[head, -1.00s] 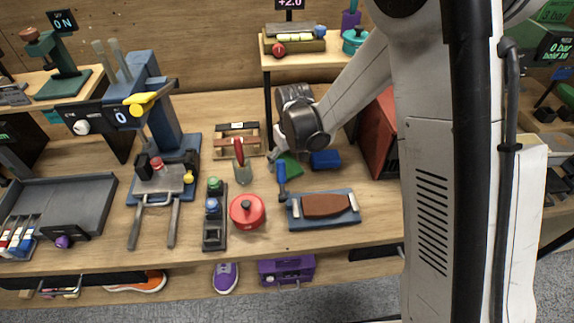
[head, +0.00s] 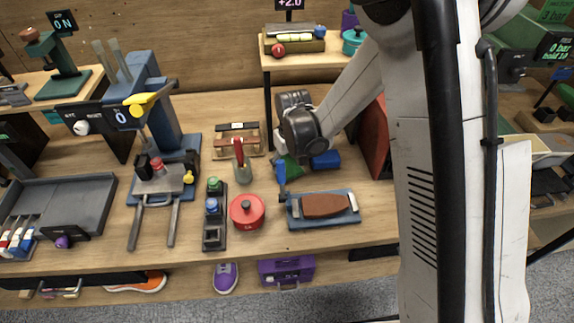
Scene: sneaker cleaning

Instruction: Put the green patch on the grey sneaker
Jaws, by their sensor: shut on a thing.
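My gripper (head: 279,151) is low over the middle of the bench, small and partly hidden by its dark wrist. It appears shut on the green patch (head: 292,168), which shows as a tilted green piece just below the wrist. The exact grip is too small to see. No grey sneaker can be made out in this view. A purple sneaker (head: 226,277) and an orange shoe (head: 141,283) are on the lower shelf.
Close to the gripper are a blue tool (head: 281,174), a blue block (head: 326,160) and a red-handled tool (head: 241,160). A red pot (head: 247,211) and a brown pad on a blue tray (head: 347,218) stand nearer the front. A press (head: 165,130) stands left.

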